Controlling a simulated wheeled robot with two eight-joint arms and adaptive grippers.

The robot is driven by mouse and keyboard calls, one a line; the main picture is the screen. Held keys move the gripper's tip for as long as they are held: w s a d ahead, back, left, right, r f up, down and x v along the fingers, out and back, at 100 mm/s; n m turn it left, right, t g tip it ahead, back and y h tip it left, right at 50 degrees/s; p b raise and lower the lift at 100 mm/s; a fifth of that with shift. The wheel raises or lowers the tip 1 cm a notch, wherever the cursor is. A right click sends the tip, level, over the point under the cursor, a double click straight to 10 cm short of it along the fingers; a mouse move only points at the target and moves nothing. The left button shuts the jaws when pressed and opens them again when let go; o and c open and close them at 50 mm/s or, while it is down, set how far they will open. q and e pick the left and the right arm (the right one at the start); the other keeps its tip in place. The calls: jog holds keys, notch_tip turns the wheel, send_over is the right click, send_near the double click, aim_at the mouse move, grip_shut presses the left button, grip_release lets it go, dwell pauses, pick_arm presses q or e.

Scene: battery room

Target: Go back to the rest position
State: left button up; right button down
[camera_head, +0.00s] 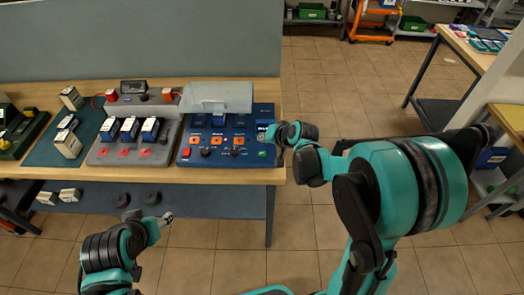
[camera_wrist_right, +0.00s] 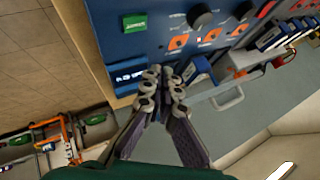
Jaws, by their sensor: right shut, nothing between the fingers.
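My right gripper (camera_head: 271,137) is over the right edge of the blue panel (camera_head: 185,155) on the workbench. In the right wrist view its fingers (camera_wrist_right: 162,73) are shut with nothing between them. The fingertips are in front of the panel, close to a blue module (camera_wrist_right: 130,75); whether they touch it I cannot tell. My left gripper (camera_head: 167,218) is low in front of the bench, apart from everything. It is too small to tell whether its fingers are open.
A grey panel (camera_head: 100,155) with several battery modules stands left of the blue one. A clear lid (camera_head: 218,97) with a handle stands raised behind the blue panel. Loose white modules (camera_head: 68,144) lie on a dark mat. Open tiled floor (camera_head: 335,100) lies right of the bench.

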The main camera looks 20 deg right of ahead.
dwell(0.7)
jog(key=s+r+n+h, duration=0.1)
jog(key=s+r+n, duration=0.1)
jog(key=s, duration=1)
jog(key=s+r+n+g+h+b, duration=0.1)
jog(key=s+r+n+h, duration=0.1)
jog(key=s, duration=1.1)
jog(key=shift+r+n+g, duration=0.3)
jog(key=shift+r+n, duration=0.15)
jog(key=shift+n, duration=0.05)
